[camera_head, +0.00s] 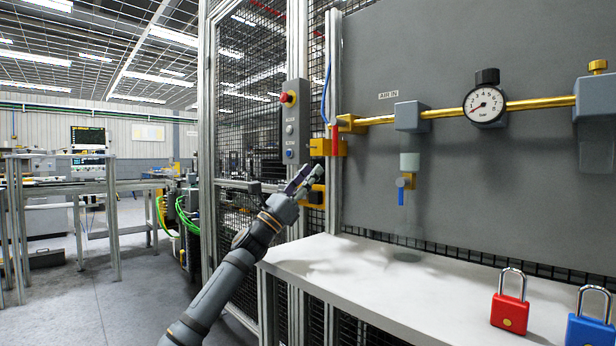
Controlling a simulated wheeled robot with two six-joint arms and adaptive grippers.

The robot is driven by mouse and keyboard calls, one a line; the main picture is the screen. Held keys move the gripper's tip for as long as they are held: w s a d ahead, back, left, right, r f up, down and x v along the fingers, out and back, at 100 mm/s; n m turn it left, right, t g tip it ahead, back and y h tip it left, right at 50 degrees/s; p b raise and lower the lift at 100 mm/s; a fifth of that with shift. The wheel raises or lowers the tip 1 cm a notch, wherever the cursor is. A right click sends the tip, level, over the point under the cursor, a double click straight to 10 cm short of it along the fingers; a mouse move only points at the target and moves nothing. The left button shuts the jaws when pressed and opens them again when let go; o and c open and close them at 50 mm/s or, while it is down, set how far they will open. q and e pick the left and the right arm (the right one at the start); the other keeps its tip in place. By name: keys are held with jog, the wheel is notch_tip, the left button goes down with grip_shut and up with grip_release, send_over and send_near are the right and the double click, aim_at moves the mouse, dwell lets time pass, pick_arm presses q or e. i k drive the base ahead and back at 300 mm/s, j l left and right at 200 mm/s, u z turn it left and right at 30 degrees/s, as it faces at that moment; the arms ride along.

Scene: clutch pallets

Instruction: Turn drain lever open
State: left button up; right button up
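The drain lever (401,196) is a small blue handle that hangs straight down from a brass drain valve (405,181) below the filter on the grey panel. My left gripper (308,177) is to the left of the lever, in front of the yellow fittings at the panel's left edge. It is apart from the drain lever in the picture. Its fingers point up and to the right and show nearly edge on, so their gap is unclear. No held object shows. My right gripper is not in view.
A red lever (334,140) sits on the yellow inlet valve. A brass pipe (541,103) carries a pressure gauge (485,104). A red padlock (509,311) and a blue padlock (590,330) stand on the white shelf (350,279). A control box (290,122) is on the post.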

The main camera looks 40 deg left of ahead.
aim_at(402, 183)
jog(key=k+j, duration=0.2)
jog(key=k, duration=0.3)
jog(key=k+j, duration=0.2)
jog(key=k, duration=0.25)
